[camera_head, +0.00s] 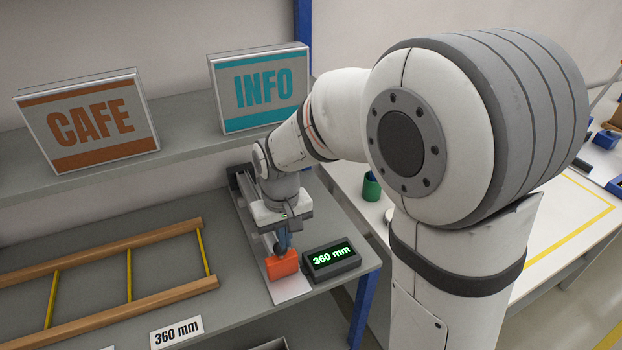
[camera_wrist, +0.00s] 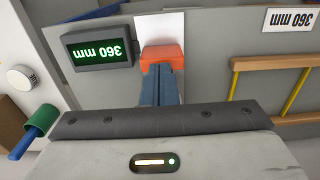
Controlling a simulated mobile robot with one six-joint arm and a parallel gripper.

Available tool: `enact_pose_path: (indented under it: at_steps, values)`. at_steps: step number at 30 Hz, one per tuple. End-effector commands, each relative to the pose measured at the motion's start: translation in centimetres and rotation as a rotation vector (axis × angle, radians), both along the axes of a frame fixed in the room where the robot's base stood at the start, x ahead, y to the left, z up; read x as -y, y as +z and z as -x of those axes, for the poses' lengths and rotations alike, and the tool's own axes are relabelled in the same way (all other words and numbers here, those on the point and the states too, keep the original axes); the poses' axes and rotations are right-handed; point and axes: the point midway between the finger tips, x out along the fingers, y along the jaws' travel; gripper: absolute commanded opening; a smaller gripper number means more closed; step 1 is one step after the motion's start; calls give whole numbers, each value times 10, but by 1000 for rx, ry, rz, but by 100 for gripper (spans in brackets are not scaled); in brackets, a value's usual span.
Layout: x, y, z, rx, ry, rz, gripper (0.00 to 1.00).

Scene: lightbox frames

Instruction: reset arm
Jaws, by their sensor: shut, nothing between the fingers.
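My gripper (camera_head: 283,241) is over the right end of the bench, with its fingers pointing down and shut. In the wrist view its blue-grey fingertips (camera_wrist: 162,72) meet at the near side of an orange block (camera_wrist: 162,54). The same orange block (camera_head: 282,264) sits on a pale strip on the bench in the head view. The fingertips are beside or just above the block; I cannot tell whether they touch it. My arm reaches in from the right and hides part of the bench behind it.
A display (camera_head: 331,259) reading 360 mm stands right of the block. A wooden frame with yellow rungs (camera_head: 120,290) lies left, with a 360 mm card (camera_head: 176,332) in front. CAFE (camera_head: 90,122) and INFO (camera_head: 262,88) lightboxes stand on the shelf above. A green cup (camera_head: 371,187) is behind.

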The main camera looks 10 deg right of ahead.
Motion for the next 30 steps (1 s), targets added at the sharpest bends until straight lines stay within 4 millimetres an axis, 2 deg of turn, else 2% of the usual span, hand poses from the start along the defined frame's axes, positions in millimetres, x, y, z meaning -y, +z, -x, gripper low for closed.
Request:
enact_pose_path:
  at_steps: [4, 8, 12, 18, 24, 30]
  values:
    - [2, 2, 1, 4, -4, -1, 0]
    - [22, 21, 12, 40, -39, -13, 0]
    - [57, 50, 39, 106, -103, -27, 0]
    - [100, 77, 87, 200, -195, -39, 0]
    - [123, 86, 122, 268, -259, -40, 0]
    - [129, 87, 134, 289, -278, -38, 0]
